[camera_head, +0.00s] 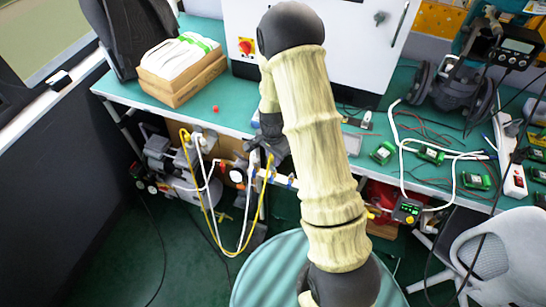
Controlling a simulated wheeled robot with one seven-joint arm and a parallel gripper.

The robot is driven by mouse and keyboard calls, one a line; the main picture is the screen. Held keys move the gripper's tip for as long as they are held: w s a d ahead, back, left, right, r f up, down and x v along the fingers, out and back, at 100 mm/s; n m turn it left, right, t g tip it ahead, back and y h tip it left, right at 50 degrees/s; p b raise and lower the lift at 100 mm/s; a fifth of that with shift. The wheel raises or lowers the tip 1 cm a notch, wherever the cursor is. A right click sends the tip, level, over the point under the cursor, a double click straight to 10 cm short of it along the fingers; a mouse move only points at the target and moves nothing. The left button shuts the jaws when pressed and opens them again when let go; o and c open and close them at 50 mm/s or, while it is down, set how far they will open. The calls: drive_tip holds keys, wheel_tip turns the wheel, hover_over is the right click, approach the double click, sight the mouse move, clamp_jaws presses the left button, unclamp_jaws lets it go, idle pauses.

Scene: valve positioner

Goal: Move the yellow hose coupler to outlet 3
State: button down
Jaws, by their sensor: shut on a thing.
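My gripper (262,154) is at the bench's front edge, partly behind my own arm. It is shut at the upper right end of the yellow hose (259,205), where the yellow coupler is; the coupler itself is too small and covered to make out. The yellow hose hangs in a loop from the left part of the rig under the bench. A pale manifold with blue-marked fittings (272,174) lies just below and right of my gripper. Outlet numbers cannot be read, and my arm hides part of that row.
A white hose (248,210) hangs in a loop beside the yellow one. A round gauge (237,175) is left of the manifold. The green bench top (232,117) is above. A grey chair (490,250) stands at right, and a cardboard box (180,78) sits on the bench.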

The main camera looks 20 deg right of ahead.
drive_tip(key=shift+r+p, duration=0.9)
drive_tip(key=shift+r, duration=0.35)
drive_tip(key=shift+w, duration=0.1)
